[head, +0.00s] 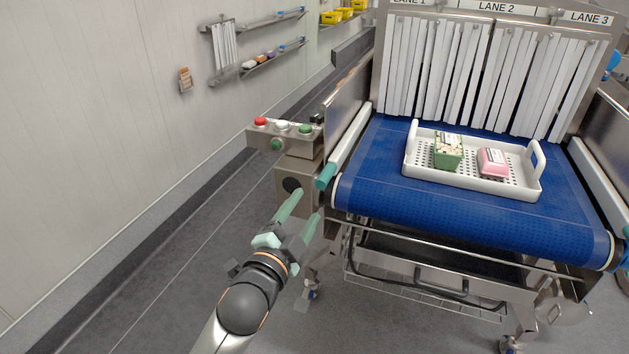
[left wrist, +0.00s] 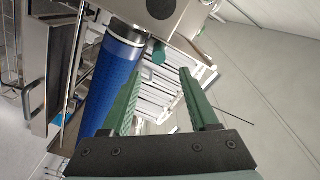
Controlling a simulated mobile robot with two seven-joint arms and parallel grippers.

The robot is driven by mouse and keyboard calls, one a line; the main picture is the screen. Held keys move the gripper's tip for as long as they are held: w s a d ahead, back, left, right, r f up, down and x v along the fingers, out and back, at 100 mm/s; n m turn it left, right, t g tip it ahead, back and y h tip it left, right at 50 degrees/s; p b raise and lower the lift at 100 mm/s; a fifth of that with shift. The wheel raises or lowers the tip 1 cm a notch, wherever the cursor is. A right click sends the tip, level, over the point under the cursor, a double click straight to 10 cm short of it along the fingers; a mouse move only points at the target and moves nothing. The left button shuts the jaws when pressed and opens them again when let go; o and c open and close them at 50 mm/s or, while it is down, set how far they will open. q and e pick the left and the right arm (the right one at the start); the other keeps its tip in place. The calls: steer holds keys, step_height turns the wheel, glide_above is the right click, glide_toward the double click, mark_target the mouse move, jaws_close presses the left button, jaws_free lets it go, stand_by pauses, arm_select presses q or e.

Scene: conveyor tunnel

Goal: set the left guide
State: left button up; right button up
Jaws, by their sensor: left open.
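The left guide (head: 347,143) is a pale rail along the left edge of the blue conveyor belt. Its near end is a green grip (head: 326,177), which also shows in the left wrist view (left wrist: 159,53) beyond the fingertips. My left gripper (head: 308,204) is open, with its two green fingers pointing up toward this grip from the near side. In the left wrist view the gap between the fingers (left wrist: 159,76) is empty, and the grip appears ahead of it, apart from the fingers. My right gripper is not in view.
A white tray (head: 418,176) with a green and a pink pack sits on the blue belt (head: 380,190). Strip curtains (head: 480,75) hang behind it. A button box (head: 282,136) stands left of the guide. Floor is open at left.

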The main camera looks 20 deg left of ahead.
mark_target(326, 177)
arm_select(q)
steer(key=w, duration=1.2)
steer(key=shift+w+d+p, duration=0.2)
steer(key=shift+d+p, duration=0.1)
steer(key=shift+p, duration=0.05)
steer(key=shift+c, duration=0.4)
jaws_close()
steer(key=shift+f, duration=0.1)
stand_by(0.4)
